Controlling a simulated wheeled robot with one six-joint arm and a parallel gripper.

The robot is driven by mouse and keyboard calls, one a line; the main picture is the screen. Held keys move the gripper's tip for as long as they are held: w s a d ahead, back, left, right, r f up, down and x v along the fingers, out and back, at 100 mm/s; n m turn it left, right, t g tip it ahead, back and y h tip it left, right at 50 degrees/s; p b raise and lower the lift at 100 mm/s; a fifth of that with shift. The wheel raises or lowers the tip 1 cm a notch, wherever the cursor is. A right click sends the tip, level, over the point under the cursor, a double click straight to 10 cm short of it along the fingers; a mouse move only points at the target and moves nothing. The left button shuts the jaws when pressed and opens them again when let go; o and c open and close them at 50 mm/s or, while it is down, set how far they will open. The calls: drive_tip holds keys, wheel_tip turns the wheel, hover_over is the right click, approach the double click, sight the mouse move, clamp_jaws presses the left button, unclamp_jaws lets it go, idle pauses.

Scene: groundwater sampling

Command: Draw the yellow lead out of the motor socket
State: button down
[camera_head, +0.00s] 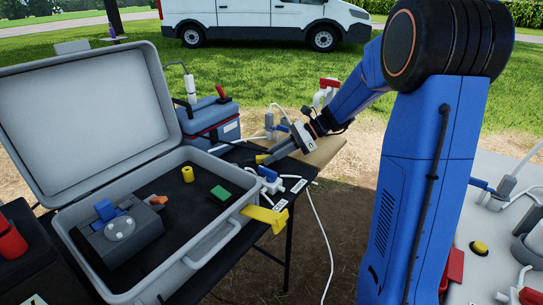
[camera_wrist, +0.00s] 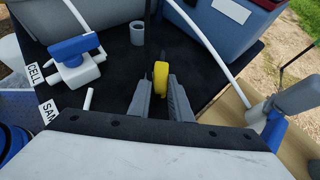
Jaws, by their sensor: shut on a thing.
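In the wrist view my gripper (camera_wrist: 161,93) is shut on a yellow piece (camera_wrist: 160,74), which looks like the plug end of the yellow lead. The rest of the lead is not clear. A small grey open cylinder (camera_wrist: 137,33) stands on the black table top ahead and to the left, apart from the yellow piece. I cannot tell whether it is the motor socket.
A blue-handled white valve (camera_wrist: 75,58) stands left by a CELL label (camera_wrist: 34,74). White tubing (camera_wrist: 205,42) runs past the gripper. A blue-grey box (camera_head: 212,122) stands behind. The open grey case (camera_head: 217,247) holds a grey device, a yellow cylinder (camera_head: 187,174) and a green block (camera_head: 220,194).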

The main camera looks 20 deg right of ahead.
drive_tip(key=shift+s+f, duration=0.2)
drive_tip(key=shift+f, duration=0.4)
drive_tip(key=c, duration=1.5)
unclamp_jaws()
drive_tip(key=shift+c, duration=0.2)
drive_tip(key=v, duration=1.8)
drive_tip(key=shift+w+a+r, duration=0.2)
drive_tip(key=shift+w+r, duration=0.1)
drive_tip(key=shift+r, duration=0.05)
